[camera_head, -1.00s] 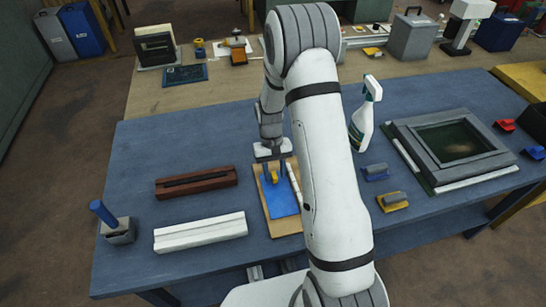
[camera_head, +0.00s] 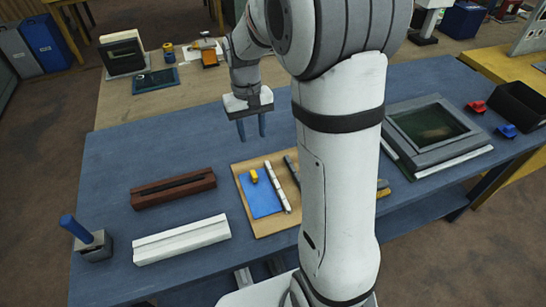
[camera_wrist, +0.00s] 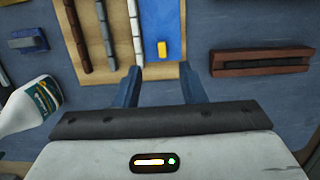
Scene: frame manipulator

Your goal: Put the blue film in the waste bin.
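The blue film (camera_head: 263,198) lies flat on a wooden board (camera_head: 262,232) on the blue table. A small yellow piece (camera_head: 254,176) rests at its far edge; both also show at the top of the wrist view, the film (camera_wrist: 153,18) beside the yellow piece (camera_wrist: 161,48). My gripper (camera_head: 251,130) hangs above the table beyond the board, its two blue fingers apart with nothing between them. The wrist view also shows the open fingers (camera_wrist: 160,88). A blue bin (camera_head: 47,46) stands on the floor at the far left; I cannot tell whether it is the waste bin.
A white rod (camera_head: 277,186) lies beside the film. Brown (camera_head: 173,188) and white (camera_head: 181,240) grooved bars lie left of the board. A spray bottle (camera_wrist: 32,108) shows in the wrist view. A black open box (camera_head: 518,106) stands at the right. My arm hides part of the table.

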